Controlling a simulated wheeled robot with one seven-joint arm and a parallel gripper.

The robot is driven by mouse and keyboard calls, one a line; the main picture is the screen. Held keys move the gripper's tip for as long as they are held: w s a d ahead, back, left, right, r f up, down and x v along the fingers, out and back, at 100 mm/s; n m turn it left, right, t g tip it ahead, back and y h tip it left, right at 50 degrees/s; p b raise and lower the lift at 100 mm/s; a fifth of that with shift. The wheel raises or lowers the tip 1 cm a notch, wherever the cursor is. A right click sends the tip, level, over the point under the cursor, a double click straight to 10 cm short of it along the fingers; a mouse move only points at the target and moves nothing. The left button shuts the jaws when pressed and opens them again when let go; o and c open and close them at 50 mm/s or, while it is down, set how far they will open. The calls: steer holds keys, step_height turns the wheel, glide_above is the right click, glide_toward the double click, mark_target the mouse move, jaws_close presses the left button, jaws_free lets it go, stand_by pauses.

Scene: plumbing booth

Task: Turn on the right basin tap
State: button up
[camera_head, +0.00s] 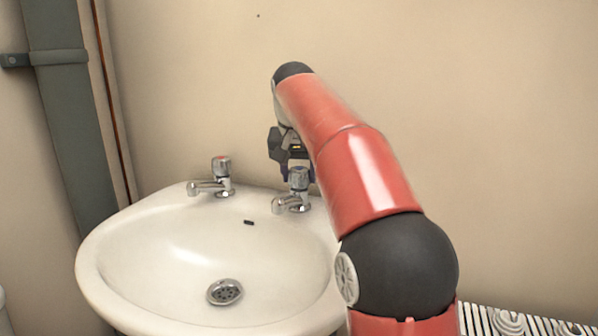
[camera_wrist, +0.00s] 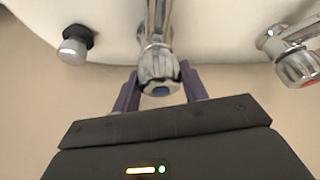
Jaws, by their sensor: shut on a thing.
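The right basin tap (camera_head: 294,196) is chrome and stands at the back right of the white basin (camera_head: 95,262). Its knob (camera_wrist: 159,74), with a blue mark on top, shows in the wrist view between the two purple fingers of my gripper (camera_wrist: 158,88). My gripper is shut on this knob from above. No water shows at the spout.
The left tap (camera_head: 213,180), with a red mark, stands at the back left of the basin; it also shows in the wrist view (camera_wrist: 292,58). A grey pipe (camera_head: 70,130) runs up the left wall.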

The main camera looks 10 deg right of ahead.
steer(key=n+y, duration=0.1)
steer(key=n, duration=0.2)
steer(key=shift+d+r+n, duration=0.1)
steer(key=shift+n, duration=0.3)
steer(key=n+y, duration=0.2)
steer(key=n, duration=0.2)
steer(key=shift+n, duration=0.3)
steer(key=n, duration=0.2)
steer(key=n+g+y, duration=0.1)
steer(key=n, duration=0.1)
steer(key=shift+w+n+y, duration=0.1)
steer(key=shift+n+y, duration=0.2)
steer(key=shift+n+g+y, duration=0.4)
steer(key=shift+n+g, duration=0.1)
steer(key=shift+n, duration=1)
steer(key=o, duration=1)
